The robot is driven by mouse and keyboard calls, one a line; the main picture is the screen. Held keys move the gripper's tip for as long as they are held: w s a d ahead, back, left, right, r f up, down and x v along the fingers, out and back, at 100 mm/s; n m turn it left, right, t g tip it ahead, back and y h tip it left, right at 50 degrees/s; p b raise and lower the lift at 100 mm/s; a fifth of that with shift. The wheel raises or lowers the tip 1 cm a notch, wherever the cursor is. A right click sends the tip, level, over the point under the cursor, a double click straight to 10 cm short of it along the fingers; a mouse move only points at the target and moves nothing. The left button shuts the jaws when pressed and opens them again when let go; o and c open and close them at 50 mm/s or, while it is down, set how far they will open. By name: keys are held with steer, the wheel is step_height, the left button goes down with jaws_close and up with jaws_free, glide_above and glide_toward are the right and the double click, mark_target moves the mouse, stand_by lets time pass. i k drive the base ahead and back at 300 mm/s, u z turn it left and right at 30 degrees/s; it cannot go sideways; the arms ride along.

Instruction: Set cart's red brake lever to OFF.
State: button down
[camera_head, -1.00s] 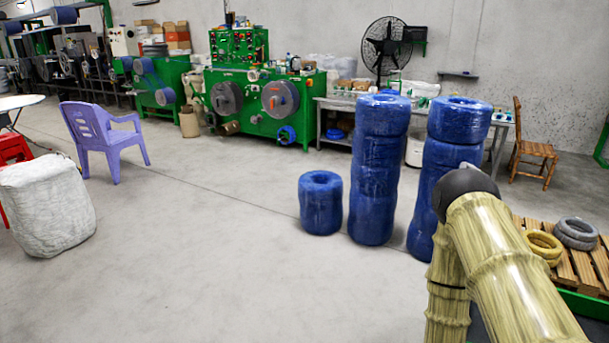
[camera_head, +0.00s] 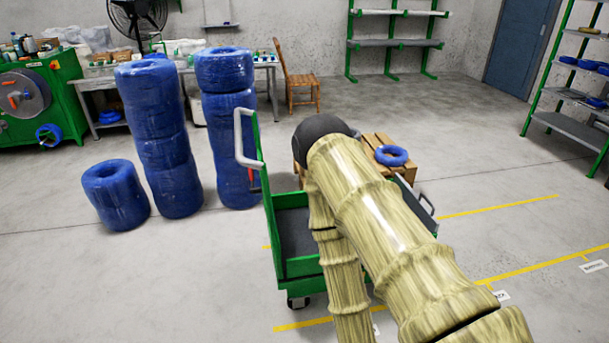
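The green cart (camera_head: 302,268) stands in the middle of the camera_head view, with a dark deck and a pale push handle (camera_head: 240,138) on its left upright. A small red part (camera_head: 251,180) shows on that upright below the handle. It may be the brake lever, but its setting is too small to tell. My bamboo-textured arm crosses in front of the cart and hides much of its middle and right side. My gripper is not visible.
Stacked blue cable coils (camera_head: 162,150) stand left of the cart, with a shorter coil (camera_head: 116,195) nearer. A wooden pallet (camera_head: 376,142) bears a blue ring (camera_head: 391,155) behind the cart. A wooden chair (camera_head: 298,88) stands farther back. Floor is open to the right, marked with yellow lines.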

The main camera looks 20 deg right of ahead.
mark_target(253, 189)
steer(key=z, duration=0.25)
steer(key=k, duration=0.55)
steer(key=u, duration=0.85)
steer(key=i, duration=0.7)
steer(key=u, duration=0.55)
steer(key=i, duration=0.75)
steer(key=z, duration=0.8)
steer(key=i, duration=0.65)
steer(key=z, duration=0.7)
